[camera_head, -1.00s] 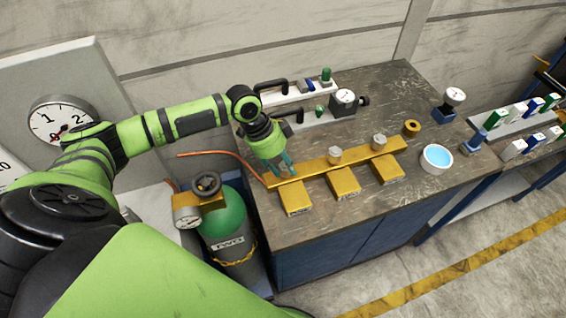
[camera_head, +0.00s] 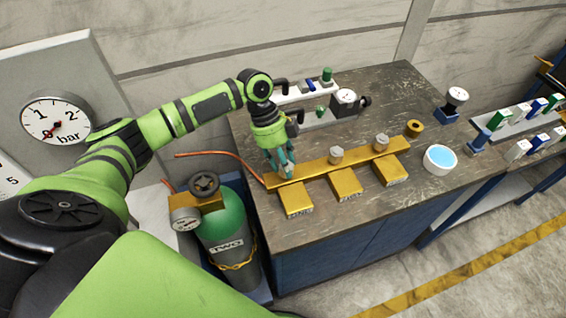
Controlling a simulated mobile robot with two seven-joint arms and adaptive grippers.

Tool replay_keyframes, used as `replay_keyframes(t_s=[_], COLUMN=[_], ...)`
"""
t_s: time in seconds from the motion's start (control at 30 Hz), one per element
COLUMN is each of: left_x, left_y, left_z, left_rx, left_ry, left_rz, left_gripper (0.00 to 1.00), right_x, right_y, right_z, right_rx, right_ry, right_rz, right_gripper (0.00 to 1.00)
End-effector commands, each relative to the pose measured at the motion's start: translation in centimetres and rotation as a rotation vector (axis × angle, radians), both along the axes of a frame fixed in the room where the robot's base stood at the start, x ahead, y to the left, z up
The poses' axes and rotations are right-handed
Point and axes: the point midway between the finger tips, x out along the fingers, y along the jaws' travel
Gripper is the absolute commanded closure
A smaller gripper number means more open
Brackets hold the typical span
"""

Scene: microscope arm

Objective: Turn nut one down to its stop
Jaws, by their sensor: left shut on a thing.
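A long yellow bar (camera_head: 312,164) lies on the bench, with several yellow blocks along its front side. Two grey nuts stand on the bar, one near its middle (camera_head: 336,156) and one further right (camera_head: 381,142). My left gripper (camera_head: 283,172) points down at the left end of the bar, with its fingers closed around a small grey nut there, mostly hidden by the fingers. I cannot read which nut is nut one. My right gripper is not in view.
A green gas cylinder (camera_head: 222,232) with a valve and gauge stands left of the bench (camera_head: 330,226). An orange hose (camera_head: 215,153) runs to the bar's left end. A brass ring (camera_head: 414,128) and a dish of blue liquid (camera_head: 440,158) are at the right. Handled fixtures stand behind.

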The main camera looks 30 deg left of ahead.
Motion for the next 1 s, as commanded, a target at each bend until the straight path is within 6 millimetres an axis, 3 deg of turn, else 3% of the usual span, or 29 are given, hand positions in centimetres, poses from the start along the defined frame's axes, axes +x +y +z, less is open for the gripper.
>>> replay_keyframes(t_s=[0.37,0.4,0.43,0.8,1.0], left_x=[0.4,0.4,0.3,0.2,0.5], left_y=[-0.2,-0.2,-0.2,0.0,0.9], left_z=[0.3,0.3,0.3,0.3,2.7], left_rx=[-0.006,-0.006,-0.006,-0.002,-0.002], left_ry=[-0.013,-0.013,-0.012,-0.005,-0.009], left_rz=[-0.002,-0.002,-0.002,-0.003,-0.002], left_gripper=[0.94,0.53,0.41,0.41,0.41], right_x=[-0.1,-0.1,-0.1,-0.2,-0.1], right_y=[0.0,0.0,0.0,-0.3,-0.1], right_z=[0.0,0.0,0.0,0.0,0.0], right_rx=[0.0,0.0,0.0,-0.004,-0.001], right_ry=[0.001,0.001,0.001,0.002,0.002], right_rz=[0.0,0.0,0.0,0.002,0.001], right_gripper=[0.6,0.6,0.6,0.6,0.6])
